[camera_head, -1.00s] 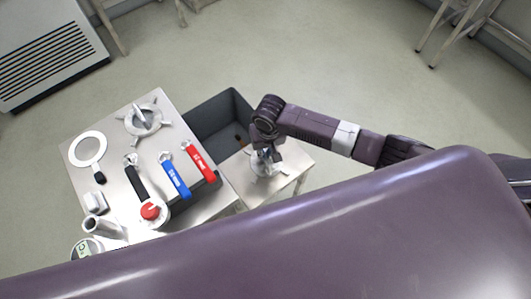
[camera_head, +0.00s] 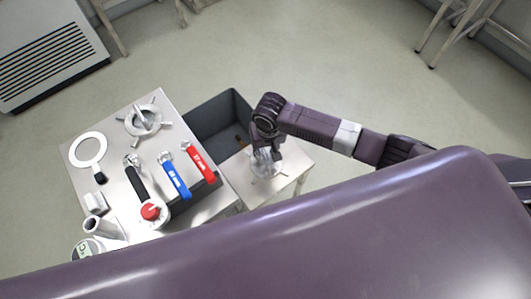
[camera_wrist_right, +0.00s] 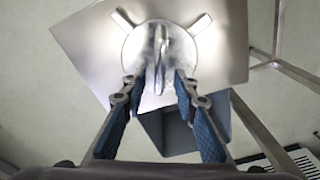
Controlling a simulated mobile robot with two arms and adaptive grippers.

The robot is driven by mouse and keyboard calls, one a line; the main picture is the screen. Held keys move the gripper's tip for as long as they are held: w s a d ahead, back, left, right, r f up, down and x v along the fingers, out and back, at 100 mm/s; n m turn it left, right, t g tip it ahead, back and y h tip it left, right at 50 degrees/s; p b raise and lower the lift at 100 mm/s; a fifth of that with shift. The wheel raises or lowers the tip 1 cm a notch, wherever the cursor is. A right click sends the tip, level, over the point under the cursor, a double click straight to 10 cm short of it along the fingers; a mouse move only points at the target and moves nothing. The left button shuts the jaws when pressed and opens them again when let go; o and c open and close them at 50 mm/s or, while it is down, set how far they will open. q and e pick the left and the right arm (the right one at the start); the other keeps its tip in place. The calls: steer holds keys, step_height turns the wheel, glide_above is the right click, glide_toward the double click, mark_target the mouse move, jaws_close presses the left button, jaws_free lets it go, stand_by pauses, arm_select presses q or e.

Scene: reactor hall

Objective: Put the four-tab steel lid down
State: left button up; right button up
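The steel lid (camera_head: 266,172) lies flat on a small steel side table (camera_head: 287,187). In the right wrist view it is a round disc (camera_wrist_right: 181,46) with an upright handle (camera_wrist_right: 160,58) and two tabs showing at its far edge; its near edge is partly hidden by the fingers. My right gripper (camera_wrist_right: 158,88) is over the lid, its two blue-padded fingers apart on either side of the handle with visible gaps. In the head view my right gripper (camera_head: 264,148) is above the lid. My left gripper is not in view.
The larger steel table (camera_head: 125,205) at left holds another tabbed steel piece (camera_head: 142,120), a white ring (camera_head: 88,149), black, blue (camera_head: 174,178) and red (camera_head: 200,165) handled tools and a red knob (camera_head: 150,211). A grey bin (camera_head: 216,117) stands behind the side table.

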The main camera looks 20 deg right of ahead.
mark_target(267, 157)
step_height(267, 157, up, 11)
steer(key=p, duration=0.1)
steer(key=shift+s+d+f, duration=0.15)
steer(key=shift+s, duration=0.3)
